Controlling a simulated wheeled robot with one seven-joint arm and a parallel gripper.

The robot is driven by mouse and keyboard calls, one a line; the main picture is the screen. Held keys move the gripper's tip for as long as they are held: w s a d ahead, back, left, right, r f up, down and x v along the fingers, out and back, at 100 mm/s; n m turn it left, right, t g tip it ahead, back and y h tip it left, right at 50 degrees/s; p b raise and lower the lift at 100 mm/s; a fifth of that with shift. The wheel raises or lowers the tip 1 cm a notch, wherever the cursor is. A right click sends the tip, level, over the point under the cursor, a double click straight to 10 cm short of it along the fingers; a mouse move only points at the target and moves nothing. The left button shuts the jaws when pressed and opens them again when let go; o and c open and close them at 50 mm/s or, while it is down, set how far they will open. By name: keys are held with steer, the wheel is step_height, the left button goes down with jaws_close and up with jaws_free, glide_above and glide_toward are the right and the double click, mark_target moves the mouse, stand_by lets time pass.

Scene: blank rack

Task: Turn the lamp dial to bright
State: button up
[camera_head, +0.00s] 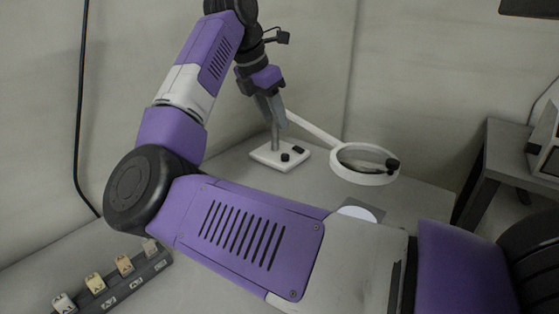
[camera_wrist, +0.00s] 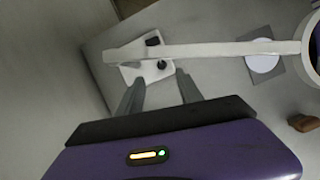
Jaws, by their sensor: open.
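A white magnifier lamp stands on the table, with a flat base (camera_head: 266,155), a slanting arm and a ring head (camera_head: 364,178). A small round black dial (camera_head: 285,157) sits on the base, beside a black block (camera_head: 299,149). My gripper (camera_head: 274,118) is open above the base, close to the lamp's post. In the wrist view my open gripper (camera_wrist: 160,77) has the dial (camera_wrist: 162,65) showing just past and between its fingertips. No contact shows, and I cannot tell the height gap. The lamp's white arm (camera_wrist: 210,50) crosses that view beyond the fingertips. The dial's setting is too small to read.
A dark rack (camera_head: 127,285) with several pale blocks lies at the lower left. A white disc (camera_head: 356,213) on a grey square lies below the ring head, partly hidden by my arm. A grey stand (camera_head: 508,150) is at the right. Walls close off the back.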

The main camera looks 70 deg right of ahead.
mark_target(284, 156)
steer(key=shift+w+a+f+b+x, duration=0.15)
steer(key=shift+b+x, duration=0.7)
steer(key=shift+x, duration=1)
steer(key=shift+a+b+x, duration=0.25)
steer(key=shift+b+x, duration=0.55)
steer(key=shift+x, duration=1.05)
steer(key=shift+w+a+f+b+x, duration=0.15)
steer(key=shift+b+x, duration=0.7)
steer(key=shift+x, duration=1)
steer(key=shift+s, duration=0.15)
steer(key=shift+c, duration=0.4)
steer(key=shift+a, duration=0.1)
jaws_close()
